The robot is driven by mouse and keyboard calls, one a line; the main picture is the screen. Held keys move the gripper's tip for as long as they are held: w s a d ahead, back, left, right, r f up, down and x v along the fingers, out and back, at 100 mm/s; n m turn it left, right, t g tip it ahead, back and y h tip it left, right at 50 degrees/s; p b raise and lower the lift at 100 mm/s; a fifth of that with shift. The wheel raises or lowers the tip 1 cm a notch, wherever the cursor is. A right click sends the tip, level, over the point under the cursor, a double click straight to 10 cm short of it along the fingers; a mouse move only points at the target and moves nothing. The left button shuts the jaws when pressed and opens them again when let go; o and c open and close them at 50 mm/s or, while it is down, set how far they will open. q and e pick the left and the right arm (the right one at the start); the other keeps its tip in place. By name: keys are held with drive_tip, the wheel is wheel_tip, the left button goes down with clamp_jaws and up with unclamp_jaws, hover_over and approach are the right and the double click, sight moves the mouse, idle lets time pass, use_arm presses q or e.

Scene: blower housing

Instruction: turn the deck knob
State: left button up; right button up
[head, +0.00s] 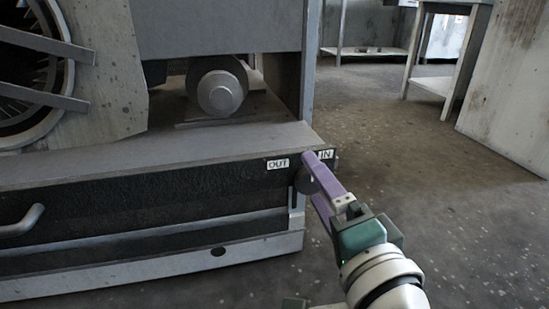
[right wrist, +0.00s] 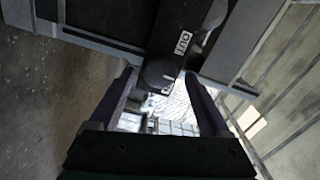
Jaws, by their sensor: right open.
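The deck knob (head: 303,181) is a dark round knob on the black front panel of the housing, below and between the OUT label (head: 277,163) and the IN label (head: 326,154). My right gripper (head: 314,178) is at the knob, its purple fingers partly covering it. In the right wrist view the knob (right wrist: 158,76) sits between the two open fingers, with a gap visible on both sides. No contact shows. The knob's pointer direction is unclear.
The blower housing has a grey deck ledge (head: 180,142) above the panel and a motor (head: 220,92) behind it. A handle (head: 22,221) sticks out at the left. A table (head: 450,45) and a leaning panel (head: 510,90) stand at the back right. The floor between is clear.

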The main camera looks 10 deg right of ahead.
drive_tip(key=s+p, duration=0.3)
drive_tip(key=s, duration=0.7)
drive_tip(key=shift+d+p, duration=0.2)
drive_tip(key=shift+p, duration=0.1)
